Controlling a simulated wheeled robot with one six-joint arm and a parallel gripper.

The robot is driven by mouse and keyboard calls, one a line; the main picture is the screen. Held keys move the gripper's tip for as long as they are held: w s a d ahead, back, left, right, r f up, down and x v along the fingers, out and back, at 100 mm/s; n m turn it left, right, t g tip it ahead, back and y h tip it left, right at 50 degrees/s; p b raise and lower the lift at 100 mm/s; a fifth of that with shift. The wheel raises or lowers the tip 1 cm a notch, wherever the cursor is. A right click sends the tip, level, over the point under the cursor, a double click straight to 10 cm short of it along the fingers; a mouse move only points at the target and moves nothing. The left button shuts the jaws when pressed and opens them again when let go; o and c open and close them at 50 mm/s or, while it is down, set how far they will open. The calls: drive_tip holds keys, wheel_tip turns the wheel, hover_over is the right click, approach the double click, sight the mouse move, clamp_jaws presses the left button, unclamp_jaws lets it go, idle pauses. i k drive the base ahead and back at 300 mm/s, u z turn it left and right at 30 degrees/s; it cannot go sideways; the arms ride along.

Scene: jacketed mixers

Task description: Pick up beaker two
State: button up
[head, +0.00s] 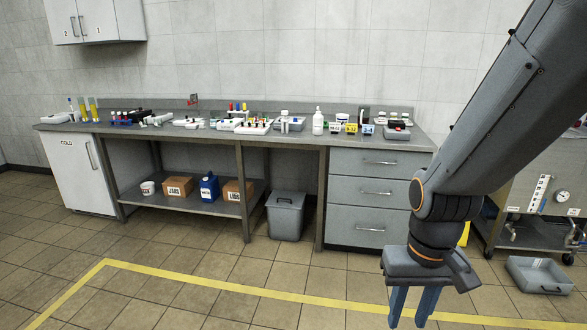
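My gripper (412,308) hangs at the lower right, pointing down over the floor. Its two blue fingers are apart with nothing seen between them. The fingertips reach close to the bottom edge of the picture. It is well in front of the long grey bench (290,143) and apart from it. Many small items of labware stand on the bench top. I cannot make out which of them, if any, is beaker two; they are too small to tell.
A white squeeze bottle (318,121) and a white rack (252,127) stand on the bench. Below are boxes (178,187), a blue canister (209,187) and a grey bin (286,216). A wheeled unit (540,195) and grey tray (540,274) are at right. Yellow-lined floor (200,281) is clear.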

sight(143, 122)
drive_tip(key=u, duration=1.1)
drive_tip(key=i, duration=2.2)
drive_tip(key=z, duration=0.9)
